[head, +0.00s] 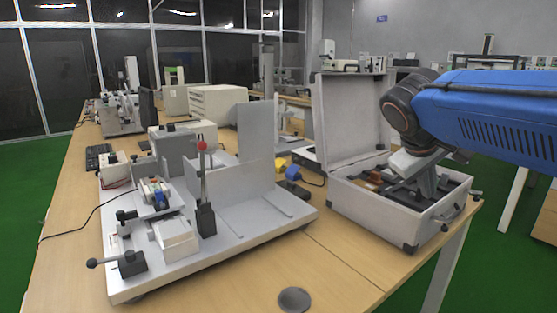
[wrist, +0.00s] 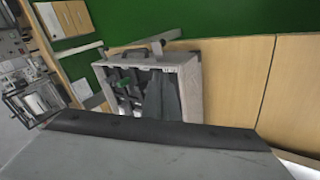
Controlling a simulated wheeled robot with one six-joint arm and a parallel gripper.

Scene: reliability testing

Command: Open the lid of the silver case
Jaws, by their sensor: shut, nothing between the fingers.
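The silver case (head: 378,213) stands on the wooden table at the right in the head view. Its lid (head: 350,125) is raised, standing roughly upright at the back left of the base. Dark items lie inside the base. My gripper (head: 428,190) points down in front of the lid and over the open base; it is shut and empty. Whether it touches the case cannot be told. In the wrist view the open base (wrist: 195,88) shows in the middle, with a large grey surface, probably the lid, close below it.
A white test fixture (head: 240,235) with a red-knobbed lever stands left of the case. A round dark disc (head: 294,299) is set in the table near the front. The tabletop (head: 340,270) in front of the case is clear. Other benches stand behind.

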